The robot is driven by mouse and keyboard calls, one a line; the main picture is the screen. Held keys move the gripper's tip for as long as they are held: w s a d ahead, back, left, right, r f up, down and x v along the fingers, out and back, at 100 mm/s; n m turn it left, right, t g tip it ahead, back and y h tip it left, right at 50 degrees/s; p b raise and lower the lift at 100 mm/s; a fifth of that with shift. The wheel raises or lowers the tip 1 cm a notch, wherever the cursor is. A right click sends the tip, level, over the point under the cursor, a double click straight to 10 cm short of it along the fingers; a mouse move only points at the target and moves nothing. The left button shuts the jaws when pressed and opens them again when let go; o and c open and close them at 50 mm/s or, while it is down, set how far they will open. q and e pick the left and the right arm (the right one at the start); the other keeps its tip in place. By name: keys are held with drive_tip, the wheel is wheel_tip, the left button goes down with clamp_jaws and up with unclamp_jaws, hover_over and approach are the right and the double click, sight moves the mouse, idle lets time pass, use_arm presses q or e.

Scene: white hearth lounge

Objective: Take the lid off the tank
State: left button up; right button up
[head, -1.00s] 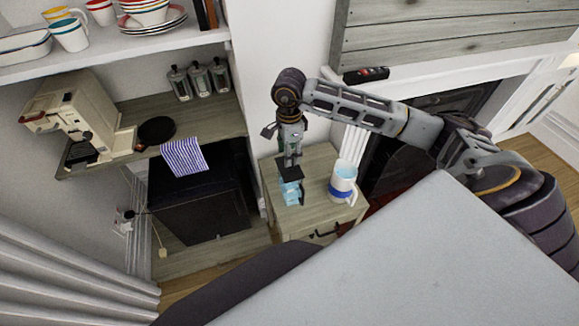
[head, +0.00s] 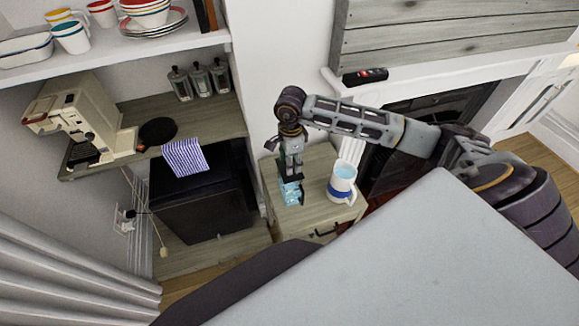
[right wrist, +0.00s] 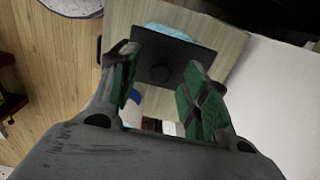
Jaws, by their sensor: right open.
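The tank (head: 291,194) is a small light-blue clear box on top of the wooden cabinet. Its dark square lid (right wrist: 180,60) with a round knob is on it in the right wrist view; a strip of blue tank (right wrist: 168,31) shows past the lid's far edge. My right gripper (head: 291,172) is right above the tank in the head view and hides most of the lid there. In the right wrist view its green-padded fingers (right wrist: 162,66) are apart, on either side of the knob in the picture, with nothing held. My left gripper is not in view.
A white mug with a blue band (head: 342,184) stands on the cabinet (head: 318,218) just right of the tank. A wall and fireplace are behind. A shelf with a coffee machine (head: 84,115) and canisters (head: 200,82) is to the left.

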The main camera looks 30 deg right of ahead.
drive_tip(key=shift+f, duration=1.1)
drive_tip(key=shift+c, duration=0.3)
clamp_jaws()
